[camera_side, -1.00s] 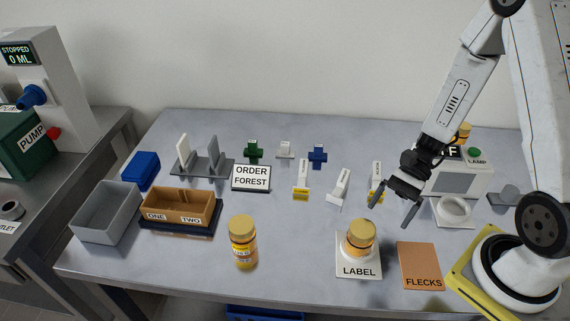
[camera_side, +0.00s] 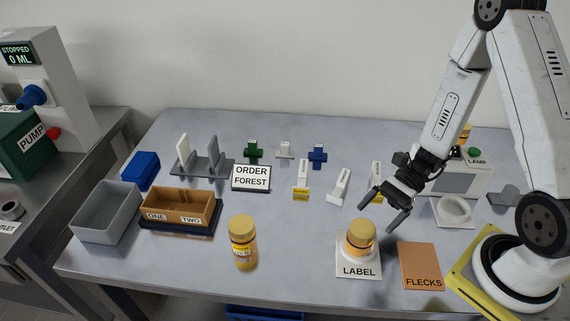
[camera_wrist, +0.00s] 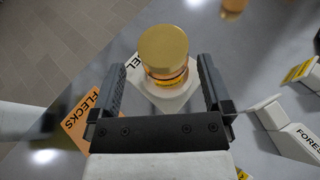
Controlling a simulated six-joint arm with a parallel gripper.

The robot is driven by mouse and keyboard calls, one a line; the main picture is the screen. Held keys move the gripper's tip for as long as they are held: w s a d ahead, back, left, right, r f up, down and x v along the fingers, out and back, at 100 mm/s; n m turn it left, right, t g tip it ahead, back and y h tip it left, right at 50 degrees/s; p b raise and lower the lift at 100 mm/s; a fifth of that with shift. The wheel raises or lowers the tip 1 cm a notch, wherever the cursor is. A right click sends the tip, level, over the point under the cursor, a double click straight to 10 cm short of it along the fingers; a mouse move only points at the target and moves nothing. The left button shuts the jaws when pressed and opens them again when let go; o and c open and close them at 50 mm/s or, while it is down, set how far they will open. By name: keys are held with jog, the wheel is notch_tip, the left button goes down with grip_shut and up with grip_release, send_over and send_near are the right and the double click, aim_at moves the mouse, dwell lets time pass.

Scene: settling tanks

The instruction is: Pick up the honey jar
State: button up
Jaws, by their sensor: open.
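A honey jar (camera_side: 360,240) with a gold lid stands upright on the white LABEL plate (camera_side: 358,270) near the table's front. A second, similar jar (camera_side: 243,243) stands upright on the bare table to its left. My gripper (camera_side: 377,210) is open and empty, above and behind the jar on the plate, pointing down toward it. In the wrist view that jar (camera_wrist: 165,58) appears between and beyond my two fingers (camera_wrist: 163,88), apart from them. Part of the other jar (camera_wrist: 233,8) shows at the top edge.
The orange FLECKS card (camera_side: 421,266) lies right of the plate. White labelled pieces (camera_side: 340,186) stand behind it. A white ring stand (camera_side: 455,211) and a lamp box (camera_side: 464,178) are at the right. A brown two-part tray (camera_side: 180,207) and a grey bin (camera_side: 106,212) are at the left.

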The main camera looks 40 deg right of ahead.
aim_at(364, 227)
jog(key=shift+x, duration=2.6)
jog(key=shift+w+f, duration=0.15)
jog(key=c, duration=1.3)
jog(key=shift+r, duration=0.2)
jog(key=shift+c, duration=0.2)
jog(key=shift+r, duration=4.85)
